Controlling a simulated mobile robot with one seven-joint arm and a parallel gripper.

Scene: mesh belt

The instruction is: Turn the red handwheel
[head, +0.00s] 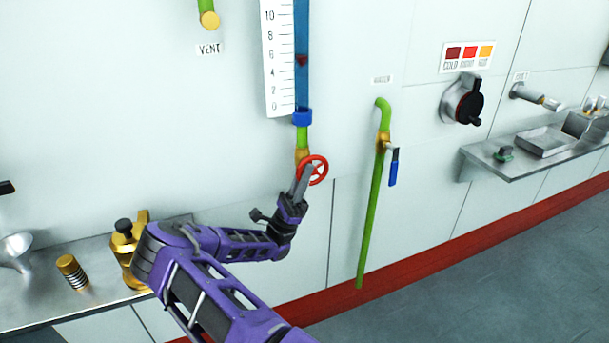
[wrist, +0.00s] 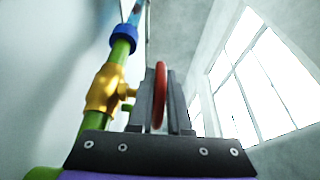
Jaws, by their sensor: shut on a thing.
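The red handwheel (head: 322,165) is a small spoked ring on a brass valve (head: 302,155) below the blue gauge tube on the wall. In the wrist view the handwheel (wrist: 160,95) is seen edge-on, standing between my two fingers. The brass valve (wrist: 103,92) is to its left, on a green pipe. My gripper (head: 304,176) reaches the wheel from below and left in the head view. In the wrist view my gripper (wrist: 160,100) is shut on the wheel's rim. The fingers cover part of the wheel in both views.
A green pipe (head: 372,200) with a blue lever (head: 393,168) stands right of the wheel. A black knob (head: 468,104) and a metal shelf (head: 480,160) are further right. A steel counter (head: 35,295) with brass parts lies left, beside my arm.

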